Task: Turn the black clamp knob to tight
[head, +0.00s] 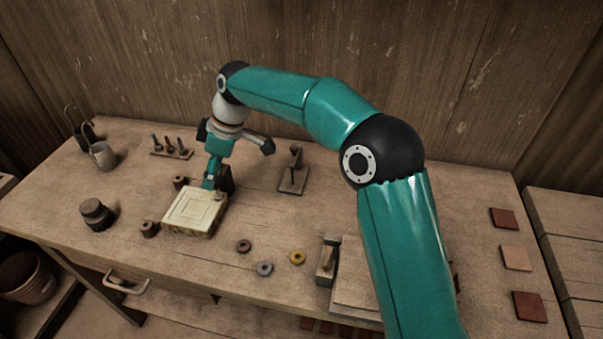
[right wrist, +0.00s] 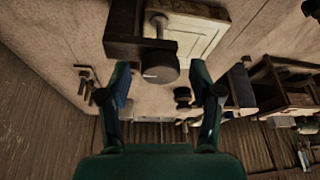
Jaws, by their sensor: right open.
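The black clamp knob (right wrist: 162,66) shows in the right wrist view as a dark round knob with a short white mark on its face. It sits against a dark block (right wrist: 128,32) beside the cream square plate of the press (right wrist: 190,38). In the head view the cream press plate (head: 195,211) lies on the bench, and the knob is hidden or too small to make out near my gripper. My right gripper (head: 210,182) points down at the plate's back edge. In the wrist view its fingers (right wrist: 161,78) are open and apart, with the knob between and ahead of them. My left gripper is out of view.
A dark round pot (head: 97,214) stands left of the press. Several rings, including a yellow one (head: 297,257), lie in front to the right. A dark stand (head: 294,173) is right of the gripper. A peg rack (head: 171,149) and a grey cup (head: 103,155) stand back left.

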